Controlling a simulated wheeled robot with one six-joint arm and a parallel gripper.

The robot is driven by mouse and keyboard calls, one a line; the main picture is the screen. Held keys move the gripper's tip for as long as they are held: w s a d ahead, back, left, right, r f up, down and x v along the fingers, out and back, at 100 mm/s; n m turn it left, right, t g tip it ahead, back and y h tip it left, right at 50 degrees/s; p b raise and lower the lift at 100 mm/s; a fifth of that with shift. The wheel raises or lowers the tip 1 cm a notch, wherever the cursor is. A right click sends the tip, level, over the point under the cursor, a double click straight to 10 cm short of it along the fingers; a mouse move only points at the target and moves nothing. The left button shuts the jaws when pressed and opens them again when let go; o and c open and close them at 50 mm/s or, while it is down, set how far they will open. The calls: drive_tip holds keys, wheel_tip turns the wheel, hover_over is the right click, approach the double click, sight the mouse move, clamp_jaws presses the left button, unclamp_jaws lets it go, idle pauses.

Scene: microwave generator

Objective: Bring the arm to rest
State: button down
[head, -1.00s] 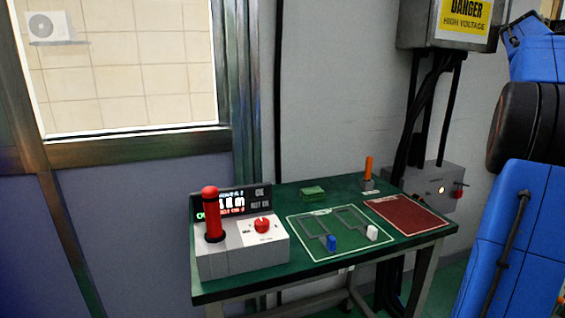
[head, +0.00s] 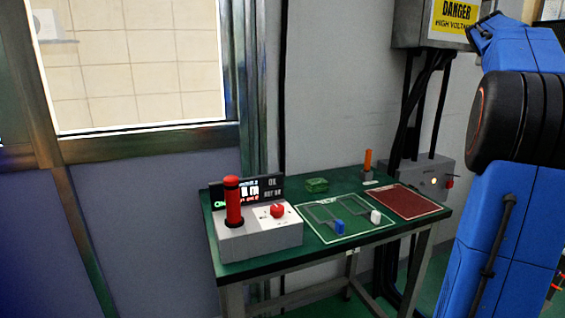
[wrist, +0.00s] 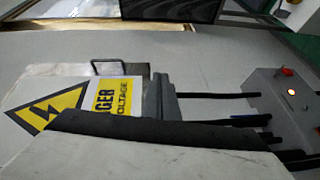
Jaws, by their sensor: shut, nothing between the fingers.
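My arm's blue links and black joint (head: 510,125) stand upright along the right side of the head view, to the right of the workbench. My gripper (wrist: 160,130) shows in the wrist view as a pale grey body with a black front edge across the bottom. It is shut and empty. It faces the grey electrical box with the yellow danger sign (wrist: 113,97), which appears sideways there. The head view does not show the gripper. I cannot tell the gap between gripper and box.
A green workbench (head: 265,262) stands ahead, bearing a grey console (head: 262,242) with a red lever (head: 233,200) and red knob (head: 278,210). The danger-sign box (head: 420,25) hangs on the wall above black cables (head: 412,100). A smaller control box (head: 425,175) has a lit lamp.

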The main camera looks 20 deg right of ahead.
drive_tip(key=s+a+f+m+y, duration=0.1)
drive_tip(key=a+f+y, duration=0.2)
drive_tip(key=a+f, duration=0.7)
drive_tip(key=s+a+f+m+y, duration=0.15)
drive_tip(key=a+f, duration=0.35)
drive_tip(key=a, duration=1)
drive_tip(key=s+a+f+m+y, duration=0.1)
drive_tip(key=a+f+y, duration=0.3)
drive_tip(key=a+f, duration=0.6)
drive_tip(key=s+a+f+m+g+y, duration=0.1)
drive_tip(key=s+a+f+g+y, duration=0.3)
drive_tip(key=s+a+f, duration=2.2)
drive_tip(key=shift+a+f+y, duration=0.95)
drive_tip(key=shift+a+y, duration=0.05)
drive_tip(key=shift+y, duration=0.05)
drive_tip(key=shift+s+m, duration=0.1)
drive_tip(key=shift+m, duration=0.15)
